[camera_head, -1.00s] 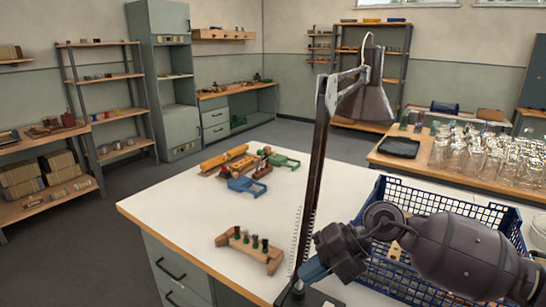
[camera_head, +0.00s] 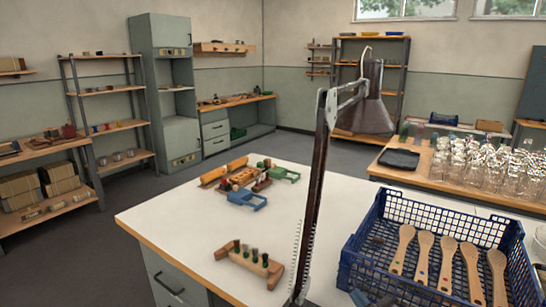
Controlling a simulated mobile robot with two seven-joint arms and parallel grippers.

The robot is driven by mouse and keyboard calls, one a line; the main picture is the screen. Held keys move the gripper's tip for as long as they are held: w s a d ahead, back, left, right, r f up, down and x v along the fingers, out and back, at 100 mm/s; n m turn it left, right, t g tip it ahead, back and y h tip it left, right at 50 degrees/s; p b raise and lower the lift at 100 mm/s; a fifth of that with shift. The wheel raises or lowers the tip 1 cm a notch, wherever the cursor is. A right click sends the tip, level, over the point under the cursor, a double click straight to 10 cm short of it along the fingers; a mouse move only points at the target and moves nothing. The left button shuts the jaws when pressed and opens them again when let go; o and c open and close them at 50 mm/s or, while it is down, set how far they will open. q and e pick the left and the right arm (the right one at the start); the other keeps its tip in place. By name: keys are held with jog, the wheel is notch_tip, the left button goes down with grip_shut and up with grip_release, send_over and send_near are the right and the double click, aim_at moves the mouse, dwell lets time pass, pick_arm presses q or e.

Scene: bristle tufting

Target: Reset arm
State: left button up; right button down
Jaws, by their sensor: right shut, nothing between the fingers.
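Only a small part of my right gripper (camera_head: 364,298) shows, at the bottom edge in front of the blue crate. It is shut and holds nothing; most of it and its arm are out of the picture. My left gripper is not in view. The blue plastic crate (camera_head: 362,262) stands at the right of the white worktable (camera_head: 195,222). Several wooden brush handles (camera_head: 424,258) with coloured dots lean side by side in it. A wooden rack (camera_head: 248,262) holding several dark bristle tufts sits near the table's front.
A desk lamp (camera_head: 318,190) on a dark post rises between the rack and the crate. Blue (camera_head: 247,199) and green (camera_head: 283,174) frames and wooden pieces lie at the table's back. Glass jars (camera_head: 490,165) crowd a side bench. The table's left part is clear.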

jog(key=s+d+f+m+g+h, duration=0.3)
jog(key=s+d+f+m, duration=0.1)
jog(key=s+f, duration=0.6)
jog(key=s+d+f+m+g+h, duration=0.2)
jog(key=s+d+f+m, duration=0.2)
jog(key=s+f, duration=0.6)
jog(key=s+d, duration=0.1)
jog(key=s, duration=0.2)
jog(key=shift+s+f+m+g+h, duration=0.3)
jog(key=shift+s+g+h, duration=0.1)
